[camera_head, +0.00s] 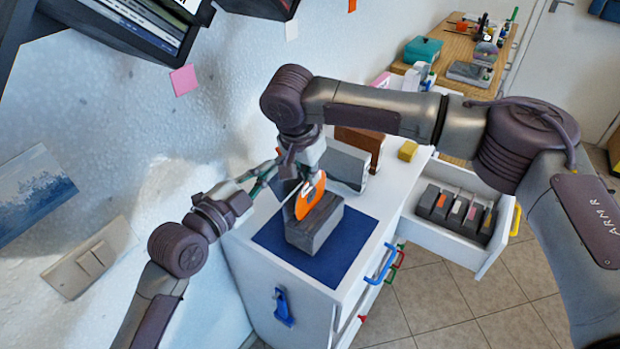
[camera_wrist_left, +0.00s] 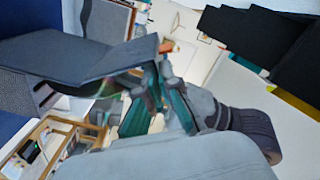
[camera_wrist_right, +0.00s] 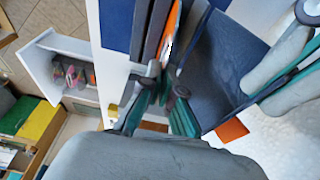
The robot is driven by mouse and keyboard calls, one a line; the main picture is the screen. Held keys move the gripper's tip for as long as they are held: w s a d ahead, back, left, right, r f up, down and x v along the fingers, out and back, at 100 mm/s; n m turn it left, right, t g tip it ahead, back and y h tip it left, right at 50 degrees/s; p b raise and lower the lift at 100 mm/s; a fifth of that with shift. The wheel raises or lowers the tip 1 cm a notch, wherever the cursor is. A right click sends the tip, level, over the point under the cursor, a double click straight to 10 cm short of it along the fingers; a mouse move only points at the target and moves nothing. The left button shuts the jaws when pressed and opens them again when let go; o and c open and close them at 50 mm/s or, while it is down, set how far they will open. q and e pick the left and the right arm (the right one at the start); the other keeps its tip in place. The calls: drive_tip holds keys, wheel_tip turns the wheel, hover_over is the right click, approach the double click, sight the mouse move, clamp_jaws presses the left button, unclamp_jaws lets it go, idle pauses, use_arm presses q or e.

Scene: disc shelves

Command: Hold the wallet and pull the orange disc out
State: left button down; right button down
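The dark grey wallet (camera_head: 314,232) stands on a blue mat (camera_head: 268,240) on a white cabinet. The orange disc (camera_head: 309,202) shows partly above its top and also as a narrow strip in the right wrist view (camera_wrist_right: 170,28). My right gripper (camera_head: 314,178) comes from above to the disc's upper edge; its fingers stand apart in its wrist view (camera_wrist_right: 166,82). My left gripper (camera_head: 276,180) is at the wallet's left side, close to the right gripper. In the left wrist view a dark wallet panel (camera_wrist_left: 92,62) reaches the left fingertips; whether they grip it is unclear.
Behind stand a grey case (camera_head: 346,165), a brown case (camera_head: 366,142) and a yellow block (camera_head: 407,151). An open drawer (camera_head: 445,242) with several dark items juts out at right. The wall (camera_head: 150,110) is close on the left, with a shelf (camera_head: 125,25) above.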

use_arm(q)
drive_tip(key=shift+f, duration=0.15)
use_arm(e)
drive_tip(key=shift+r, duration=2.65)
use_arm(q)
drive_tip(key=c, duration=1.2)
unclamp_jaws()
drive_tip(key=shift+c, duration=0.2)
